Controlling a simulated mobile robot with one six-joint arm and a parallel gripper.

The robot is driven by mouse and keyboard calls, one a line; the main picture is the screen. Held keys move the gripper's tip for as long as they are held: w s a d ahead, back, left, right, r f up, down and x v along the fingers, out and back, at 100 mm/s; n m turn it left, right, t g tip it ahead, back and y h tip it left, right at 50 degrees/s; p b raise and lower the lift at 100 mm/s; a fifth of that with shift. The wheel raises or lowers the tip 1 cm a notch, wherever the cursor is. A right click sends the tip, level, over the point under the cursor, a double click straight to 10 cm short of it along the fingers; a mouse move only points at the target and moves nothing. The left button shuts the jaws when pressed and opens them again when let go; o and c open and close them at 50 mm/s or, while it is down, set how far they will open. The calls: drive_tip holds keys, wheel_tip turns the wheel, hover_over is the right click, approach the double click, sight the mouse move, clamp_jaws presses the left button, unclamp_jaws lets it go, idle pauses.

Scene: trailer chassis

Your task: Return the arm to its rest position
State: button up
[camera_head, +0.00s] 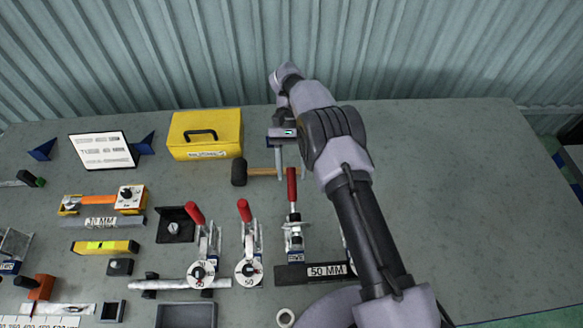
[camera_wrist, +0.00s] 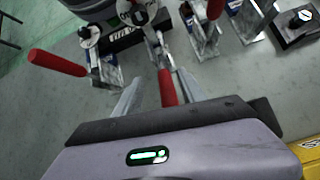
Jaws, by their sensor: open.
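My arm (camera_head: 362,220) reaches from the lower right of the head view toward the back of the workbench, bent at the elbow. My gripper (camera_head: 291,163) hangs above the bench with its fingers pointing down, right of the yellow toolbox. It also shows in the wrist view (camera_wrist: 158,88), with its two fingers apart and nothing held between them. A red clamp handle (camera_wrist: 167,90) appears between the fingers in that view; contact cannot be seen. The same toggle clamp (camera_head: 293,230) stands just in front of the gripper in the head view.
The yellow toolbox (camera_head: 205,135) and a mallet (camera_head: 240,172) lie left of the gripper. Two toggle clamps (camera_head: 248,240) (camera_head: 206,242) stand farther left. A 50 MM bar (camera_head: 292,273) lies in front. A corrugated wall (camera_head: 430,50) rises behind. The bench's right side (camera_head: 480,200) is clear.

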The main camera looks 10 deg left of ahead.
drive_tip(key=shift+v, duration=0.85)
